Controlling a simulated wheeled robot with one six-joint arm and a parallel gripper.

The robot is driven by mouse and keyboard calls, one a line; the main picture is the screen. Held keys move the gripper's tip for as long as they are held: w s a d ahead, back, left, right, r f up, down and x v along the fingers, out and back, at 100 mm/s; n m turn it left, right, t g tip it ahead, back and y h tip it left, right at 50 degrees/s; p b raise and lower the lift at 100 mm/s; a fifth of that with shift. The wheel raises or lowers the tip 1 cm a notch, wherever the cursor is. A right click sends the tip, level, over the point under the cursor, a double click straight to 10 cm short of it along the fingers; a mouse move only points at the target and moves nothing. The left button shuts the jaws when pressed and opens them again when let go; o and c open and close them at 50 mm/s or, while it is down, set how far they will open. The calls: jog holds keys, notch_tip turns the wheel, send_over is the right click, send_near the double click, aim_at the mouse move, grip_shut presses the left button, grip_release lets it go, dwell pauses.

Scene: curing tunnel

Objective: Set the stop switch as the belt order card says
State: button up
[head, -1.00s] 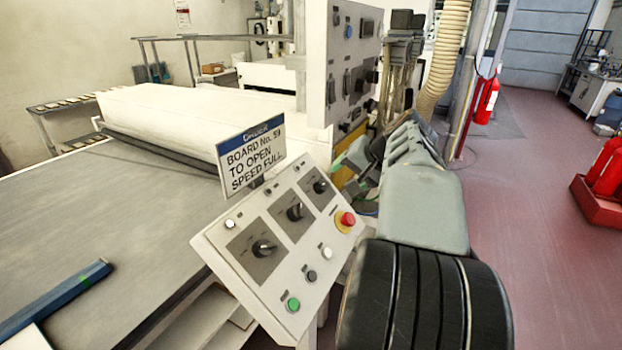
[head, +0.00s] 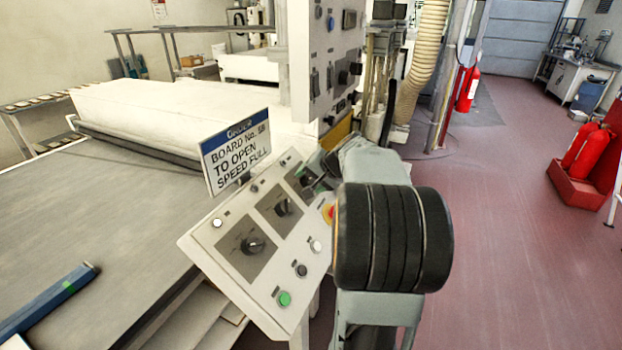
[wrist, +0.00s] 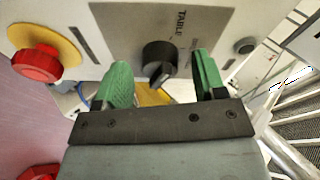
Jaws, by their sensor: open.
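The order card (head: 238,158) stands above the control panel. It reads "BOARD No.", a blurred number, "TO OPEN", "SPEED FULL". The sloped panel (head: 202,248) has three black rotary knobs on grey plates: a near knob (head: 253,245), a middle knob (head: 284,207) and a far one. My open gripper (wrist: 160,68) is at the far knob (wrist: 158,60), which shows between its green fingertips in the wrist view, apparently untouched. Its plate label is only partly readable, starting "TA". In the head view, my arm and gripper partly cover this knob. I cannot tell which knob is the stop switch.
A red mushroom button (wrist: 36,63) on a yellow ring sits beside the knob. Green (head: 284,299), black and white buttons line the panel's near edge. A taller grey switch cabinet (head: 325,65) stands behind. Red floor at right is open, with extinguishers (head: 585,152).

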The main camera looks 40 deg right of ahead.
jog(key=shift+w+f, duration=0.2)
jog(key=shift+f, duration=0.05)
jog(key=c, duration=0.9)
